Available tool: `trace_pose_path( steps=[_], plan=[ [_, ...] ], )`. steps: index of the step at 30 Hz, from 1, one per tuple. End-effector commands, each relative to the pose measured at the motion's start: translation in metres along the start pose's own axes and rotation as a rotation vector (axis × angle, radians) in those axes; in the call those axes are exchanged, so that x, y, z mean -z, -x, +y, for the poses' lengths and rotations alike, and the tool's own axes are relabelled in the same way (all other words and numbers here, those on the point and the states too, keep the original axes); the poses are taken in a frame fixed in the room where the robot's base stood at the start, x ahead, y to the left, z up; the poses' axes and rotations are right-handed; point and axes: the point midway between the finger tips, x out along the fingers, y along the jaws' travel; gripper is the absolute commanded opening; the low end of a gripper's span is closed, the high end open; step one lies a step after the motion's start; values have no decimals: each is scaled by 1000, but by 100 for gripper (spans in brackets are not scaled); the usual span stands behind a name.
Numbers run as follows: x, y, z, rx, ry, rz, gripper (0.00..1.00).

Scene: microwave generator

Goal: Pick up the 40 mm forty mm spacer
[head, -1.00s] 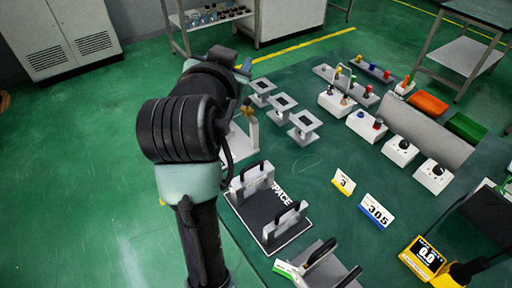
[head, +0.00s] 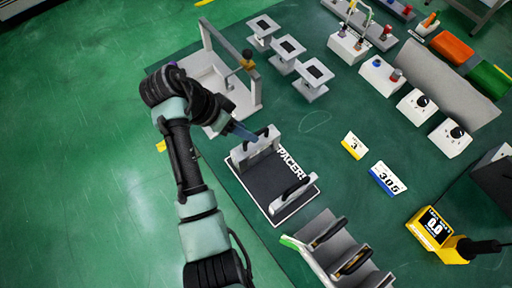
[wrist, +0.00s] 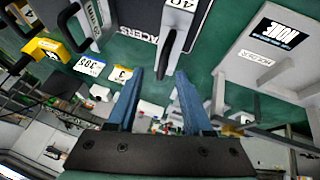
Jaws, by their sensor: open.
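The 40 mm spacer (head: 252,149) is a light grey block with a black loop handle, standing at the far end of the black SPACERS mat (head: 268,181). Its label "40" shows at the top of the wrist view, and its dark handle (wrist: 166,48) lies just beyond my fingertips. My gripper (wrist: 160,72) is open, with two blue fingers apart and nothing between them. In the head view my gripper (head: 243,132) is beside the spacer's upper left end. I cannot tell whether it touches. A second handled spacer (head: 292,196) stands at the mat's near end.
A grey frame fixture (head: 258,92) stands behind the mat. Several small grey stands (head: 288,46) are to its right. A grey rack with handled pieces (head: 340,255) is in front. Number cards (head: 387,178) and a yellow meter (head: 437,236) lie right. Green table between is clear.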

Motion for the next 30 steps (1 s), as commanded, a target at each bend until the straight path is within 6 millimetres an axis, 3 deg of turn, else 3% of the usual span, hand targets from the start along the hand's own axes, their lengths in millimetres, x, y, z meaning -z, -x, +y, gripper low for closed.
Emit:
trace_pose_path(
  steps=[5, 15, 23, 30],
  plan=[
    [1, -12, 0, -1, 0, -1, 51],
    [4, -56, -2, 0, 1, -1, 51],
    [4, -58, -2, 3, 1, 0, 51],
    [4, -58, -2, 2, 1, 0, 8]
  ],
)
